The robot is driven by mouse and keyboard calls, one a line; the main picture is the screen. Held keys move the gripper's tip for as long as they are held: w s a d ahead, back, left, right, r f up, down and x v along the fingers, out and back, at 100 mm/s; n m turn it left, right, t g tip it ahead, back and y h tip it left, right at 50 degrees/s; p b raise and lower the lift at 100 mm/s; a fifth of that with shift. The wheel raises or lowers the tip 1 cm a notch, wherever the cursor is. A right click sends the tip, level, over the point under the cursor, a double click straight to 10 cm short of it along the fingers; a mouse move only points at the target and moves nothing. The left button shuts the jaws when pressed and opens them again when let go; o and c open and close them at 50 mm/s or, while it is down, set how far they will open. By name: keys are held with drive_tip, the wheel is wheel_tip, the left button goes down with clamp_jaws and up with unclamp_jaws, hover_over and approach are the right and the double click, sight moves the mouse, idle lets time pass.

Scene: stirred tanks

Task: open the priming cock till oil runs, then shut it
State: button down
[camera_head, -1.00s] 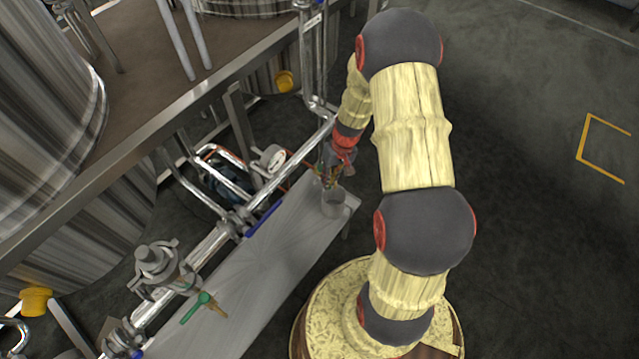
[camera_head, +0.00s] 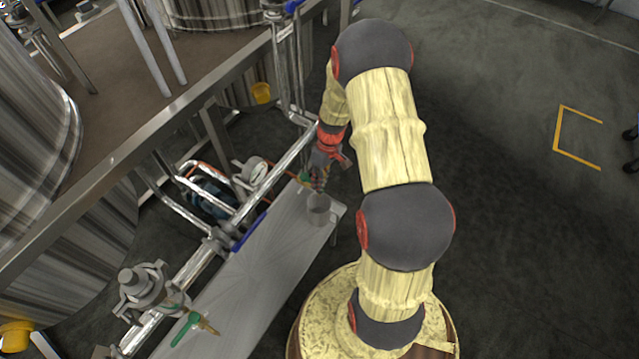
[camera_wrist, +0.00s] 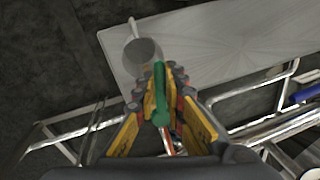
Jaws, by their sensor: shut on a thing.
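My gripper (camera_wrist: 160,105) is shut on a green lever handle (camera_wrist: 160,108), which stands between its yellow-padded fingers in the wrist view. In the head view my gripper (camera_head: 319,180) is at the far end of the bench, with a bit of green (camera_head: 304,177) beside it. A grey cup (camera_head: 319,211) stands on the bench just below the gripper; it also shows beyond the fingertips in the wrist view (camera_wrist: 142,52). The cock's body and outlet are mostly hidden by the fingers. I cannot see whether oil runs.
A second green-handled cock (camera_head: 187,328) with a brass spout is at the near end of the pipework. Large steel tanks stand behind.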

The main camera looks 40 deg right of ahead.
drive_tip(key=c, duration=1.8)
unclamp_jaws()
drive_tip(key=shift+c, duration=0.2)
wheel_tip(320, 180, up, 12)
drive_tip(key=d, duration=0.2)
drive_tip(key=shift+w+d, duration=0.15)
drive_tip(key=shift+w, duration=0.05)
drive_tip(key=shift+f, duration=0.1)
